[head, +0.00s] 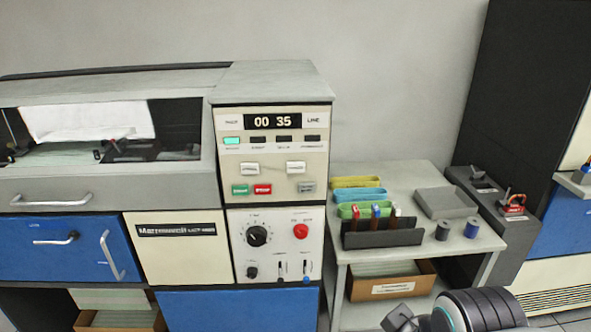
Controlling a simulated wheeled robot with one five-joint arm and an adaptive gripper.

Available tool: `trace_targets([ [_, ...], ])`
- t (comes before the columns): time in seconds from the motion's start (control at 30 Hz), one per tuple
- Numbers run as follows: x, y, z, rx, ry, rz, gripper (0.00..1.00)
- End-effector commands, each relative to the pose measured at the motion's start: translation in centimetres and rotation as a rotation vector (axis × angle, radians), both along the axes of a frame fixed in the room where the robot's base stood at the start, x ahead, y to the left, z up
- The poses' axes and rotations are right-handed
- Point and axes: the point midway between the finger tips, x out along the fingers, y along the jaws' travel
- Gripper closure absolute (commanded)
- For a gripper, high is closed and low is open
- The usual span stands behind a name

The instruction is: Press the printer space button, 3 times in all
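The printer's cream control panel (273,150) stands left of centre. Its display (273,121) reads 00 35 between labels that look like PAGE and LINE. Below are two white buttons, one on the left (250,168) and one on the right (296,167), then a green button (240,190), a red button (263,189) and a grey button (306,187). The lettering on them is too small to tell surely which is the space button. Only part of my arm shows at the bottom right, apart from the panel; my gripper's fingers are not seen.
A lower panel (238,270) carries a black dial (257,236) and a red knob (301,231). Right of the printer, a grey table (455,246) holds colored trays, a dark rack (382,240) and two spools. A cardboard box (392,290) sits beneath.

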Motion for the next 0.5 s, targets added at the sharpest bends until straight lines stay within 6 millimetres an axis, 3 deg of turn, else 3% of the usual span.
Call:
trace_targets([
  [0.5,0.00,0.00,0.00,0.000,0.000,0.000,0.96],
])
